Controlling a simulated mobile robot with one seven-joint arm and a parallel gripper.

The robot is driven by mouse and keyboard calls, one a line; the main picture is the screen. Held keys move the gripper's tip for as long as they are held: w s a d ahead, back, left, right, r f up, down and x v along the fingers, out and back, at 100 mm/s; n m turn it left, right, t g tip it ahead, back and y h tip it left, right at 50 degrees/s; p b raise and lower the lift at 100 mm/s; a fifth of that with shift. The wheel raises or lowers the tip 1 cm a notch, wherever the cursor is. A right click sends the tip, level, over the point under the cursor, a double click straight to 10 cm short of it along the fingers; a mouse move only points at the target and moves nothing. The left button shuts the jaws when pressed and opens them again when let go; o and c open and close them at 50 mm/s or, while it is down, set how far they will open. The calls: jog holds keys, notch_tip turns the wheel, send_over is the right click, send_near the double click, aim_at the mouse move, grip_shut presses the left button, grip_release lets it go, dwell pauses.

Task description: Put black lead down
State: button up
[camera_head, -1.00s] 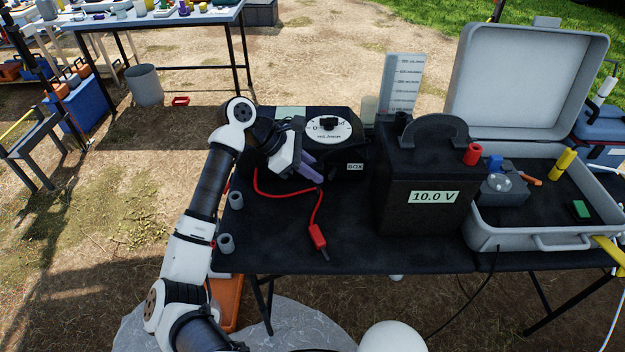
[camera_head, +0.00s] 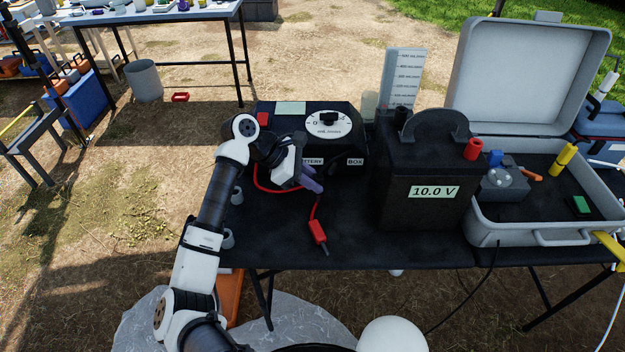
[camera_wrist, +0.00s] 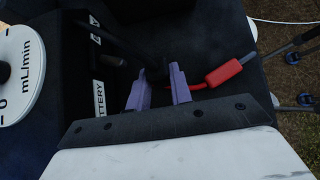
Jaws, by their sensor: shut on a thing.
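My gripper (camera_head: 312,183), with purple fingers, is low in front of the pump control box (camera_head: 345,145), above the black table (camera_head: 360,245). In the wrist view my gripper (camera_wrist: 158,85) is shut on a dark piece, the black lead (camera_wrist: 157,73). Its cable looks to run up and left, dark against dark. In the head view I cannot make out the black lead. A red lead (camera_head: 317,232) lies on the table in front of my gripper, and its end also shows in the wrist view (camera_wrist: 224,72), right of the fingers.
A black battery (camera_head: 398,190) marked 10.0 V stands to the right, with a red terminal (camera_head: 473,149). An open grey case (camera_head: 540,235) is further right. Grey cups (camera_head: 228,239) stand at the left table edge. The table front between the red lead and battery is clear.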

jog(key=shift+f+b, duration=0.35)
jog(key=shift+b, duration=0.1)
jog(key=o, duration=0.9)
jog(key=shift+r, duration=0.1)
jog(key=v, duration=0.8)
jog(key=b+v, duration=0.1)
jog(key=v, duration=0.3)
jog(key=shift+r, duration=0.6)
